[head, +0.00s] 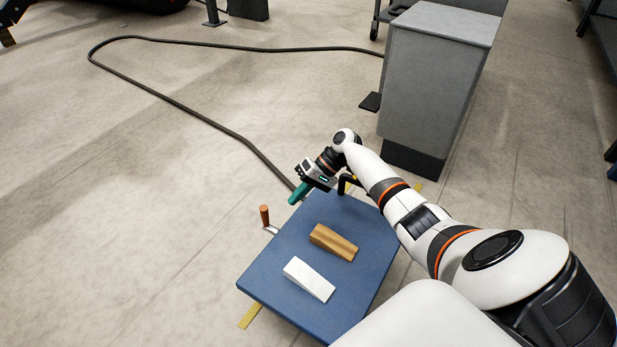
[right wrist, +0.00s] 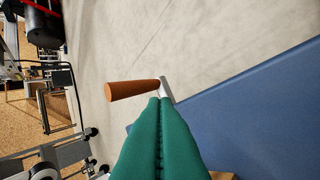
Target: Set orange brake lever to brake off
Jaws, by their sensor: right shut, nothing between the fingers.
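The brake lever has an orange grip (head: 264,216) on a short metal arm (head: 271,230) at the left edge of the blue platform. In the head view the grip stands roughly upright. In the right wrist view the orange grip (right wrist: 132,90) lies across the picture just beyond my fingertips, with its metal arm (right wrist: 166,89) at the right end. My right gripper (head: 293,200) has teal fingers, pressed together and empty, above the platform's far left edge. In the head view a gap shows between the fingertips and the grip. My left gripper is out of view.
A blue platform (head: 270,266) carries a brown wedge (head: 334,242) and a white wedge (head: 309,279). A grey cabinet (head: 428,85) stands behind at the right. A black cable (head: 190,108) loops over the floor toward the platform. The floor left of the lever is clear.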

